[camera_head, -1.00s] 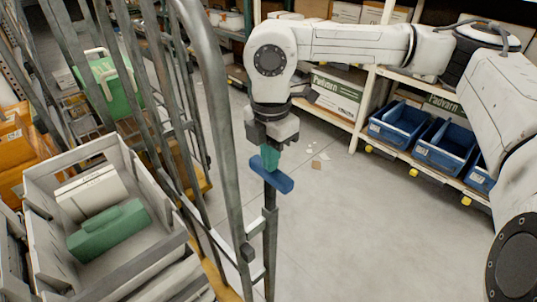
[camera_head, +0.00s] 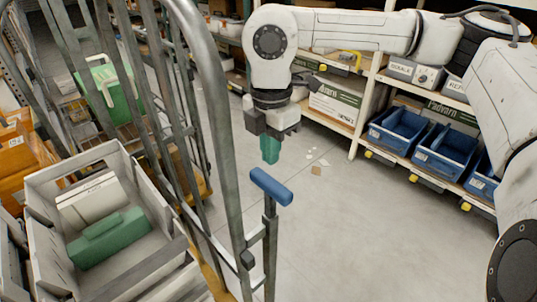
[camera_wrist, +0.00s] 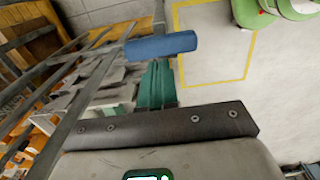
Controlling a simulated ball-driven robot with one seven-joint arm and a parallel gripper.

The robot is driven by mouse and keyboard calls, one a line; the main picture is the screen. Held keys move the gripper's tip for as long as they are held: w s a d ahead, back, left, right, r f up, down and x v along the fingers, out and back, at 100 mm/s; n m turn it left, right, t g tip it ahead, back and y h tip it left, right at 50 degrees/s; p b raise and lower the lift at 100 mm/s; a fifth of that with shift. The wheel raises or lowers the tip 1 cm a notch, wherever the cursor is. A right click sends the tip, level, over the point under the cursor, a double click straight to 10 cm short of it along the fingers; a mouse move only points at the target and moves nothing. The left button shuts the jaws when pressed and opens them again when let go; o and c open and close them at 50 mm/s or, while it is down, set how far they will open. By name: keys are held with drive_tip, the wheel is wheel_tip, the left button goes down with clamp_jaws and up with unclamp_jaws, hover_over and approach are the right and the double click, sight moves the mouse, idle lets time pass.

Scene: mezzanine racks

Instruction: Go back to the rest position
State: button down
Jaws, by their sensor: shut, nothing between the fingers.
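My gripper (camera_head: 270,150) hangs below my arm's wrist in the head view, its green fingers together and pointing down with nothing in them. It is just above the blue handle (camera_head: 271,186) on top of a grey metal post, with a visible gap between them. In the wrist view the gripper's green fingers (camera_wrist: 156,86) also show closed, with the blue handle (camera_wrist: 162,46) beyond their tips.
A grey cage trolley (camera_head: 215,110) stands close on the left. Behind its bars are a grey crate (camera_head: 50,260) holding a green box and a white box. Shelves with blue bins (camera_head: 398,128) stand at the right. Open floor (camera_head: 370,240) lies between.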

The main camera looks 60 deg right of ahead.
drive_tip(key=shift+r, duration=0.85)
